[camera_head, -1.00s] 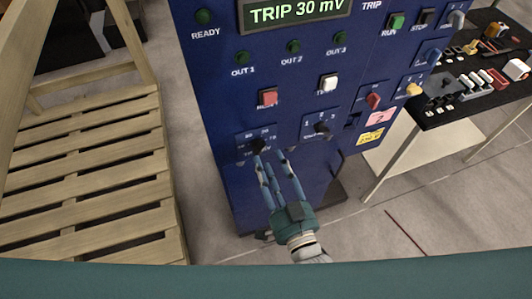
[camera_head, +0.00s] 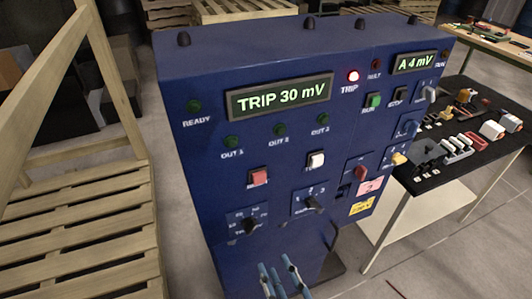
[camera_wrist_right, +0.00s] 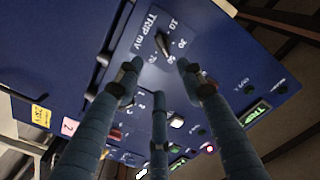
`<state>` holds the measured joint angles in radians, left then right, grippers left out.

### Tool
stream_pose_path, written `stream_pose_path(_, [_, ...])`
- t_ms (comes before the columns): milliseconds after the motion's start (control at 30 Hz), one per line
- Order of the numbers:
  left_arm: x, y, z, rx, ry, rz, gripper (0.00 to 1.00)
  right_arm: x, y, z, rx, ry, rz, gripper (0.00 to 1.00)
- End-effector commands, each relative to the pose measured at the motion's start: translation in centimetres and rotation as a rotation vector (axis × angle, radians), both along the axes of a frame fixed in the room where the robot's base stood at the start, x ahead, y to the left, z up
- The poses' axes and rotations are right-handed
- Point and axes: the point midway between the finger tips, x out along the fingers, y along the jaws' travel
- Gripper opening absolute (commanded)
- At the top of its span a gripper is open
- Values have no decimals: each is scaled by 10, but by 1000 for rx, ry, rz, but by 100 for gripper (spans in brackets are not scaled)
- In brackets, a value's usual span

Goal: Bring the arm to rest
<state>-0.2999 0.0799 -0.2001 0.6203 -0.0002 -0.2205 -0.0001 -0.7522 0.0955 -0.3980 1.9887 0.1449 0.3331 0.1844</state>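My right gripper (camera_head: 282,275) shows at the bottom of the head view, in front of the lower part of the blue detector cabinet (camera_head: 225,170). Its three blue fingers are spread apart with nothing between them. In the right wrist view the open fingers (camera_wrist_right: 160,85) point at the panel. The black TRIP mV knob (camera_wrist_right: 163,45) lies beyond the fingertips, apart from them. The same knob shows at the panel's lower left in the head view (camera_head: 250,225). The display (camera_head: 280,97) reads TRIP 30 mV. My left gripper is not in view.
A wooden pallet structure (camera_head: 75,240) stands left of the cabinet. A black-topped table (camera_head: 420,175) with several small parts stands close on the right. The red TRIP lamp (camera_head: 352,76) is lit, and a smaller display (camera_head: 414,63) reads A 4 mV. Grey floor shows between cabinet and table.

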Motion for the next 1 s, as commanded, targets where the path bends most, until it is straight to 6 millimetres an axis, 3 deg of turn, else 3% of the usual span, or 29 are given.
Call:
stream_pose_path(167, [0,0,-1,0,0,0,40,0,1,-13,-16,17,5,39])
stream_pose_path(267, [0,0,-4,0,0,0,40,-2,2,-48,-61,68,19,39])
stream_pose_path(467, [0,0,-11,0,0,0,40,-15,-5,-166,-214,248,66,39])
stream_pose_path(667, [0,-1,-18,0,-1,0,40,-45,-29,-285,-371,452,114,39])
stream_pose_path(867, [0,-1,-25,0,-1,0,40,-94,-68,-394,-520,676,162,39])
stream_pose_path(1000, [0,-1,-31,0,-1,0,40,-140,-103,-461,-615,846,197,39])
